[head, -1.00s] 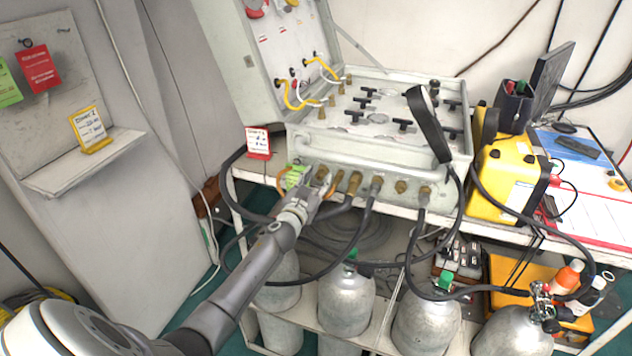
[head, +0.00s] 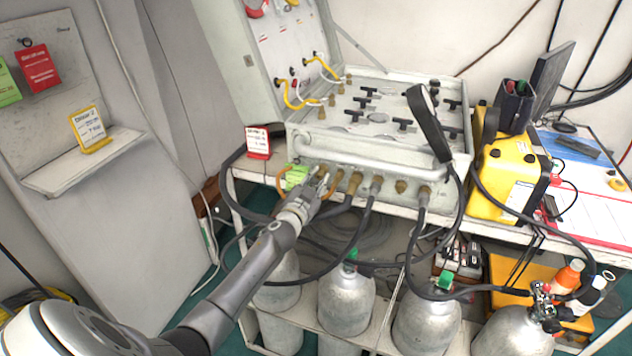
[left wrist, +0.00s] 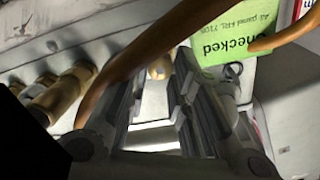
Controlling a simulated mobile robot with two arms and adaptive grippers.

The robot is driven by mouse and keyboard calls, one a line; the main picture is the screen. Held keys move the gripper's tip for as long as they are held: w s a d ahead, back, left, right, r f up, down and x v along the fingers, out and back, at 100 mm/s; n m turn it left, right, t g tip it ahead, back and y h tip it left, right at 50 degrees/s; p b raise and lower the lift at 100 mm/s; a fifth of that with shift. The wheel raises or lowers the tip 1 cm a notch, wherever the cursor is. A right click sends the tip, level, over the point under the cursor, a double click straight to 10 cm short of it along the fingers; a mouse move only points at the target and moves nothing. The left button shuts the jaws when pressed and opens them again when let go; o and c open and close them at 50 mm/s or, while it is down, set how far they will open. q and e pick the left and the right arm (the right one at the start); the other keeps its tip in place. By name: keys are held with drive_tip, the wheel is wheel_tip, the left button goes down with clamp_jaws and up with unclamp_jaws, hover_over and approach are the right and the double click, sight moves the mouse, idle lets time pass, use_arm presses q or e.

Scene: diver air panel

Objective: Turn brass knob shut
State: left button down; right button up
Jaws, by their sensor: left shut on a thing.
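The brass knob (left wrist: 160,68) shows as a small rounded brass end between the fingertips in the left wrist view. My left gripper (left wrist: 158,85) is shut on it, with one finger on each side. In the head view my left gripper (head: 316,180) is at the left end of the front face of the grey air panel (head: 340,148), and its fingers hide the knob there. A green tag (head: 294,176) hangs just left of the fingers; in the left wrist view it reads "Checked" (left wrist: 240,30). My right gripper is in neither view.
An orange loop (left wrist: 150,45) crosses close to the fingers. Brass fittings (head: 355,181) and black hoses (head: 362,222) lie just right of the gripper. Grey cylinders (head: 346,300) stand below. A small sign (head: 258,142) stands on the bench to the left.

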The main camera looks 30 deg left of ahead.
use_arm(q)
drive_tip(key=m, duration=0.5)
drive_tip(key=shift+m, duration=0.3)
drive_tip(key=m, duration=0.4)
drive_tip(key=shift+m+b, duration=0.3)
drive_tip(key=shift+m, duration=0.1)
drive_tip(key=shift+f, duration=0.1)
drive_tip(key=c, duration=1.3)
unclamp_jaws()
drive_tip(key=shift+s, duration=0.1)
drive_tip(key=v, duration=1.1)
drive_tip(key=shift+s+d, duration=0.2)
drive_tip(key=shift+s, duration=0.2)
